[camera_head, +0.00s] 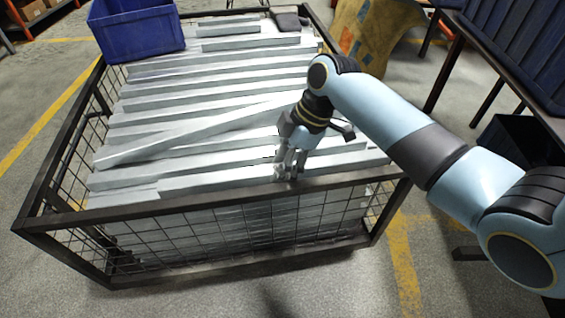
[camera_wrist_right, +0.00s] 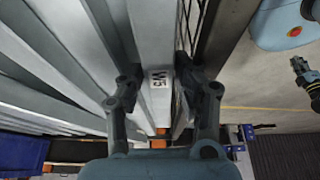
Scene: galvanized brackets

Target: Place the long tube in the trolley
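Long grey galvanized tubes (camera_head: 230,75) fill a dark-framed mesh cage (camera_head: 200,206); one tube lies slanted (camera_head: 190,133) across the others. My right gripper (camera_head: 288,172) is low at the cage's near side, its fingers at the front tube (camera_head: 215,182). In the wrist view, the right gripper (camera_wrist_right: 160,85) has one finger on each side of a tube (camera_wrist_right: 155,40) with a dark mark near its end. Whether the fingers press on it is unclear. A dark gripper-like part, probably my left gripper (camera_wrist_right: 306,78), shows small at that view's right edge. No separate trolley is clear.
A blue bin (camera_head: 135,30) sits at the cage's far left corner. A dark cloth-like thing (camera_head: 290,21) lies at the far edge. A blue slatted rack (camera_head: 520,45) stands at right. Grey floor (camera_head: 40,75) with yellow lines is clear at left.

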